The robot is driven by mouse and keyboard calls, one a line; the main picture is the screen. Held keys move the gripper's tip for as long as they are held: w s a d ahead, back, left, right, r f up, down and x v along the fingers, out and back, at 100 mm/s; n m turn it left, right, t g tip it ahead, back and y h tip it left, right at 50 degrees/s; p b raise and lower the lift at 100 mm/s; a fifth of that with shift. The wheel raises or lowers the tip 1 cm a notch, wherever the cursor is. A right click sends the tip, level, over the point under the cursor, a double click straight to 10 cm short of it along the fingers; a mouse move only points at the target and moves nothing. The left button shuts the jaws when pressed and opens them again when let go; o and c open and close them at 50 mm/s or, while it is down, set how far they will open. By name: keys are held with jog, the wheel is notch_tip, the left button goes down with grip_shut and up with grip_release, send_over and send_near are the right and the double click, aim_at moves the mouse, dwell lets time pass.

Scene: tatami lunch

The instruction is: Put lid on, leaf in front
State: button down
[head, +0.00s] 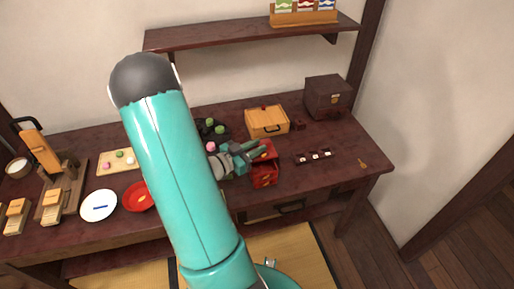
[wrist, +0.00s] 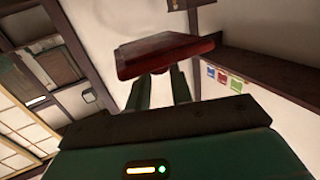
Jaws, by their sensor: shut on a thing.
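My gripper (head: 254,150) reaches from the left over the table, and its fingers are shut on a dark red lid (wrist: 165,55). In the wrist view the lid lies across both fingertips (wrist: 160,78), seen edge-on and a little tilted. In the head view the lid shows as a red patch (head: 267,146) at the fingertips, just above a red box (head: 265,175) on the table. I cannot tell whether lid and box touch. The box has a small pale mark on its front side. No leaf on the lid can be made out.
A light wooden box (head: 267,121) and a dark chest (head: 328,97) stand behind. A dark strip with small pale pieces (head: 314,156) lies to the right, and a small golden item (head: 362,163) near the right edge. A red plate (head: 138,196) and white plate (head: 98,206) are left.

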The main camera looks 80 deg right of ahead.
aim_at(256, 158)
jog(key=shift+s+f, duration=0.1)
jog(key=shift+s, duration=0.3)
jog(key=shift+a+f, duration=0.1)
jog(key=shift+f, duration=2.2)
jog(key=shift+w+a, duration=0.1)
jog(key=shift+w, duration=0.05)
jog(key=shift+f, duration=0.55)
jog(key=c, duration=1.2)
grip_release()
jog(key=shift+o, duration=0.2)
